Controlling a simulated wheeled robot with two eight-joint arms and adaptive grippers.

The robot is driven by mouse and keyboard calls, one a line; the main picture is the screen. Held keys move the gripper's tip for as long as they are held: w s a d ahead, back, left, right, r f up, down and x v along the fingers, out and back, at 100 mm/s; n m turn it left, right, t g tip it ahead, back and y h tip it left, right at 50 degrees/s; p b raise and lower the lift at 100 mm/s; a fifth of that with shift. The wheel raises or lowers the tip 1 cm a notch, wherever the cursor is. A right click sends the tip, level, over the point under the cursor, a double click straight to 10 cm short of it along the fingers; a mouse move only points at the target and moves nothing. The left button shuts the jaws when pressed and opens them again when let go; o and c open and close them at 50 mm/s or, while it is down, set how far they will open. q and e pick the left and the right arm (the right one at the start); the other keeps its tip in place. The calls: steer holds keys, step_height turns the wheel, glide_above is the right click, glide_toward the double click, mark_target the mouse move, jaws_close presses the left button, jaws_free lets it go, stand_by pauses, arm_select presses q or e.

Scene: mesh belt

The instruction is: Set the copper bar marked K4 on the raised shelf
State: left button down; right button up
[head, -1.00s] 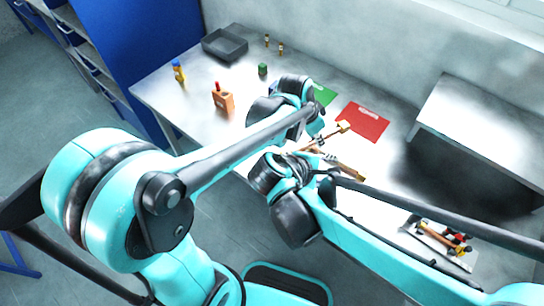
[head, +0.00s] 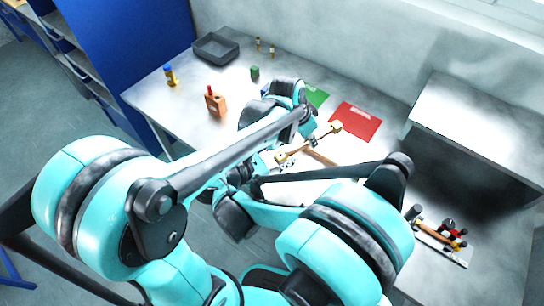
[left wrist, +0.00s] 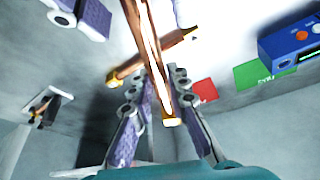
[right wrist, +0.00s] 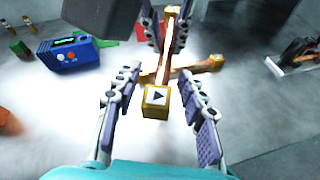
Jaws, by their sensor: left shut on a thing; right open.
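My left gripper (left wrist: 157,82) is shut on a copper bar (left wrist: 150,30) with yellow end caps, held at a slant above the table (head: 185,105). In the head view the bar's far cap (head: 336,126) and near cap (head: 281,158) show. A black triangle marks the near cap (right wrist: 158,98); I cannot read K4 anywhere. A second copper bar (right wrist: 205,66) lies crosswise beyond the held one. My right gripper (right wrist: 160,74) is open, its fingers on either side of the near cap with gaps. The raised shelf (head: 465,110) at the right looks empty.
A red mat (head: 355,122) and a green mat (head: 316,97) lie behind the grippers. A blue device (right wrist: 68,54), a green block (head: 255,73), an orange block (head: 216,103) and a dark tray (head: 215,47) are leftward. A tool rack (head: 440,242) stands front right.

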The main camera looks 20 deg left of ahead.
mark_target(291, 150)
steer(key=x, duration=0.4)
steer(key=shift+w+d+f, duration=0.15)
steer(key=shift+w+d, duration=0.05)
steer(key=shift+w, duration=0.1)
jaws_close()
arm_select(q)
steer(key=c, duration=1.4)
jaws_free()
